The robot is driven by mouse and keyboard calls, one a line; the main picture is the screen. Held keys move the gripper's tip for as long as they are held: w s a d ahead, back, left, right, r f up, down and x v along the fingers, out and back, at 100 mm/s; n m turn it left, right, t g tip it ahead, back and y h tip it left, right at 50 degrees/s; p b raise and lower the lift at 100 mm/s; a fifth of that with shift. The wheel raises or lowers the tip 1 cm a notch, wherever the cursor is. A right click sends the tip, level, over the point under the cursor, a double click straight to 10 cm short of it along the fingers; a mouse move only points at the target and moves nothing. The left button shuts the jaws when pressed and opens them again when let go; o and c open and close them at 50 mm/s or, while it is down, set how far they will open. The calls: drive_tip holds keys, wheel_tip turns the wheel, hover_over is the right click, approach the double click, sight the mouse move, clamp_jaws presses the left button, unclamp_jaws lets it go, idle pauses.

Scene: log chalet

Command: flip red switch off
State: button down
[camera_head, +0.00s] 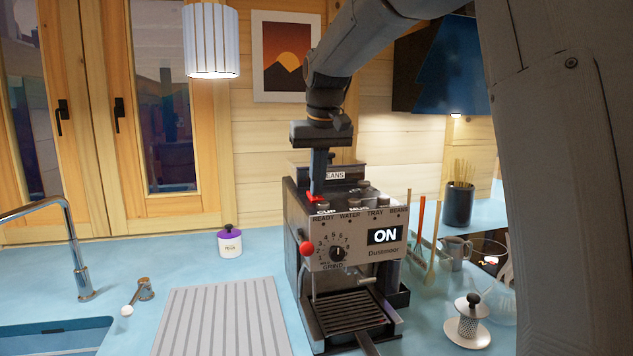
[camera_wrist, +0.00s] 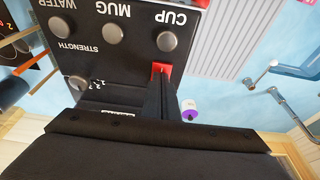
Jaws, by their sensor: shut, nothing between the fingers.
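The coffee machine (camera_head: 293,215) stands on the blue counter, with a display (camera_head: 385,235) reading "ON". The red switch (camera_head: 312,196) is on its top near the front left edge. My gripper (camera_head: 317,190) points straight down at the switch, fingers shut and empty. In the wrist view the fingertips (camera_wrist: 159,84) overlap the red switch and hide part of it. I cannot tell whether they press on it or which way it is tilted.
Round buttons (camera_wrist: 113,33) sit beside the switch on the machine top. A red ball knob (camera_head: 307,248) sticks out at the machine's left front. A purple-lidded jar (camera_head: 230,243) and grey ridged mat (camera_head: 222,320) lie left. Utensils (camera_head: 420,225) and a mug (camera_head: 456,252) crowd the right.

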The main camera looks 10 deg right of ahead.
drive_tip(key=shift+f, duration=0.1)
drive_tip(key=shift+d+r+p, duration=0.1)
drive_tip(key=shift+r+p, duration=0.45)
drive_tip(key=p+v, duration=0.3)
drive_tip(key=shift+r, duration=0.45)
drive_tip(key=b+v, duration=0.3)
drive_tip(key=v, duration=0.6)
drive_tip(key=shift+s, duration=0.4)
